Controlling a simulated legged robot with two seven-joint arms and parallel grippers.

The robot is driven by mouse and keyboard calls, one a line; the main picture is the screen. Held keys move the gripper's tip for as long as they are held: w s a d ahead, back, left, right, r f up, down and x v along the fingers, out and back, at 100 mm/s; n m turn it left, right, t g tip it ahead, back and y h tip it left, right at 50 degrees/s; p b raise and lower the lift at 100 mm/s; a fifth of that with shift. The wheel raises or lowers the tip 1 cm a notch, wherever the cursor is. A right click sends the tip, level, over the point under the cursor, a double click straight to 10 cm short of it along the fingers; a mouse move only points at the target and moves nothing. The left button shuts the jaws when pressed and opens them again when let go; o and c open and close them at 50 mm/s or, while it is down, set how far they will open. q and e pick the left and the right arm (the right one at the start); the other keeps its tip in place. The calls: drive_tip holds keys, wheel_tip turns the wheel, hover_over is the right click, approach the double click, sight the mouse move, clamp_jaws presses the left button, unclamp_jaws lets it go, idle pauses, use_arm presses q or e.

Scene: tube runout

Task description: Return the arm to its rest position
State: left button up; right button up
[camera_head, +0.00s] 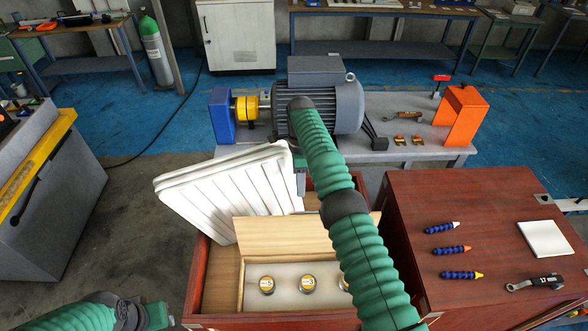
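My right arm (342,205), sleeved in ribbed green with a dark band, reaches from the bottom right up over the open wooden crate toward the grey motor (350,105). The dark end at my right gripper (300,104) overlaps the motor in the picture. Its fingers are not distinguishable, and I cannot tell whether it touches the motor. Part of my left arm (75,317) shows at the bottom left corner, with dark and green parts at its end. My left gripper's fingers are not clear there.
The crate (204,285) holds a tilted white ribbed case (225,188) and a box with small round yellow-labelled items (267,285). The red-brown cabinet (480,200) bears blue tools (442,228), a white pad (546,238) and a wrench (535,282). An orange block (461,116) stands right of the motor.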

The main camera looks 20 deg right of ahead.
drive_tip(key=s+a+f+n+t+b, duration=0.2)
drive_tip(key=s+f+n+b, duration=0.1)
drive_tip(key=s+n, duration=0.7)
drive_tip(key=s+a+f+n+t+b, duration=0.2)
drive_tip(key=s+n+b, duration=0.3)
drive_tip(key=s+n, duration=0.6)
drive_tip(key=s+f, duration=0.1)
drive_tip(key=s, duration=0.6)
drive_tip(key=shift+s+a+t+h+b, duration=0.15)
drive_tip(key=shift+s+t+h+b, duration=0.15)
drive_tip(key=shift+t+b, duration=0.1)
drive_tip(key=shift+w+f, duration=0.1)
drive_tip(key=shift+w, duration=0.05)
